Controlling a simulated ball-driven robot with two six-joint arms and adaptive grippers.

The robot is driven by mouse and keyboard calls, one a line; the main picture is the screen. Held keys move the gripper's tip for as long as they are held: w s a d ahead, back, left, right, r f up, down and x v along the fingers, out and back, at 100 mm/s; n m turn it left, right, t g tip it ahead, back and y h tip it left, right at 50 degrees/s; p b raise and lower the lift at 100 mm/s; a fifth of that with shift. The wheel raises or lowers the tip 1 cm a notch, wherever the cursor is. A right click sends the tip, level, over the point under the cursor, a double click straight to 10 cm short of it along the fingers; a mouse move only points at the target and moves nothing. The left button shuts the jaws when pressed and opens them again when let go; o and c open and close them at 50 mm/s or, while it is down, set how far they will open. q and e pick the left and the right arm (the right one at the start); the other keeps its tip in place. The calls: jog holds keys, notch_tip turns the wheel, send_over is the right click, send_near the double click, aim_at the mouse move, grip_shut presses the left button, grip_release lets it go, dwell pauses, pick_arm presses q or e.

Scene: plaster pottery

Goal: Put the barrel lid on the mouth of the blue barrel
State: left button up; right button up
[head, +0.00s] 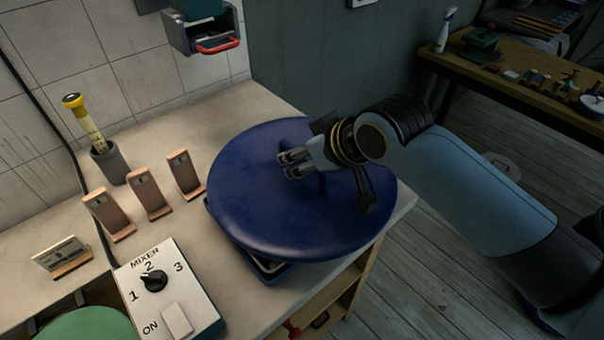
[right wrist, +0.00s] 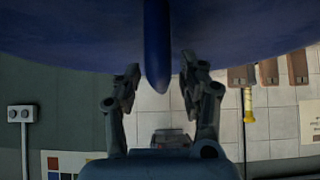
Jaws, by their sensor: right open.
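The barrel lid (head: 270,215) is a large dark blue disc on the counter, resting on a dark low device (head: 262,268) that it mostly hides. My right gripper (head: 290,163) is over the lid's upper right part, its fingers open. In the right wrist view the lid (right wrist: 70,30) fills the top, and its blue handle (right wrist: 157,50) stands between the two open fingers of my right gripper (right wrist: 158,85), with a visible gap on each side. The blue barrel is not in view. My left gripper is not in view.
Several wooden holders (head: 150,193), a grey cup (head: 108,165) with a yellow-capped tube and a mixer control box (head: 168,292) stand left of the lid. A wooden table (head: 520,95) with small items is at the back right. Grey plank floor (head: 440,280) lies right of the counter.

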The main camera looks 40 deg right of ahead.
jog(key=shift+w+f, duration=0.1)
jog(key=shift+c, duration=0.2)
grip_shut()
dwell(0.4)
